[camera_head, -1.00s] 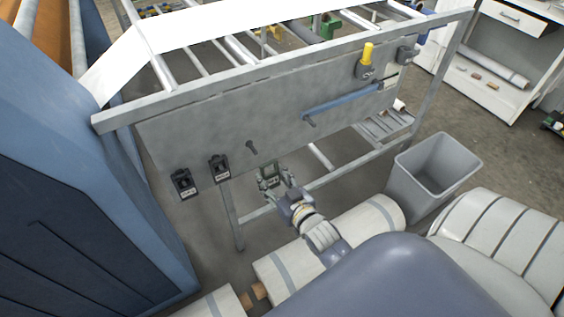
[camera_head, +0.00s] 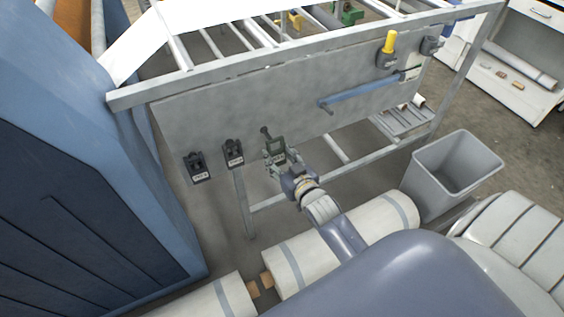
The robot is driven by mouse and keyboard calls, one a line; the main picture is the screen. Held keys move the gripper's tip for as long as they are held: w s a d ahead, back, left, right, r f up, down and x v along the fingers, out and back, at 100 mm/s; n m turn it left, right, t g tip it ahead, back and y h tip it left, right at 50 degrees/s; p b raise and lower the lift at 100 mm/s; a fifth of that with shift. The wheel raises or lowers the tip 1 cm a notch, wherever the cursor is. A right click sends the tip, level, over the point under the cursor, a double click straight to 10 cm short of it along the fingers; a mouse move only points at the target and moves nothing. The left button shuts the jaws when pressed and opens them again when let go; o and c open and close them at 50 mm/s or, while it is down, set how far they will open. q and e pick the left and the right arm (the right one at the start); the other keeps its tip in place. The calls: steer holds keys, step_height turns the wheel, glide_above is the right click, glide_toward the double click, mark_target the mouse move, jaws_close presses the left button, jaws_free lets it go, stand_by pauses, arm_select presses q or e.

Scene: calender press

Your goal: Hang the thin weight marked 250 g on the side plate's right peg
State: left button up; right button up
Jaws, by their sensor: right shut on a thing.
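The side plate (camera_head: 300,97) is a grey panel on the metal frame. A bare dark peg (camera_head: 265,131) sticks out of its lower middle. My right gripper (camera_head: 281,161) is shut on a small dark green weight with a pale label (camera_head: 278,148). The weight is upright, just below and right of the peg in the picture. I cannot tell whether they touch, and the label is too small to read. Two dark labelled weights hang at the plate's lower left edge, one at the far left (camera_head: 197,168) and one nearer the peg (camera_head: 233,153). My left gripper is not in view.
A blue bar (camera_head: 370,92) and a yellow-handled part (camera_head: 387,48) sit on the plate's right half. A large blue cabinet (camera_head: 90,170) closes off the left side.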

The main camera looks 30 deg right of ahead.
steer(key=shift+b+x, duration=0.7)
steer(key=shift+x, duration=0.65)
steer(key=shift+w+r+b, duration=0.1)
steer(key=shift+w+b, duration=0.3)
steer(key=shift+w, duration=0.4)
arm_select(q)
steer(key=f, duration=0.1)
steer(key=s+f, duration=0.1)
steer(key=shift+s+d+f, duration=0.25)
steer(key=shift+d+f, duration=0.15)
arm_select(e)
steer(key=shift+w+f, duration=0.35)
steer(key=shift+w, duration=0.15)
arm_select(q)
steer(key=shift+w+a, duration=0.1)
arm_select(e)
steer(key=o, duration=1.3)
steer(key=shift+c, duration=0.2)
steer(key=shift+s+f, duration=0.15)
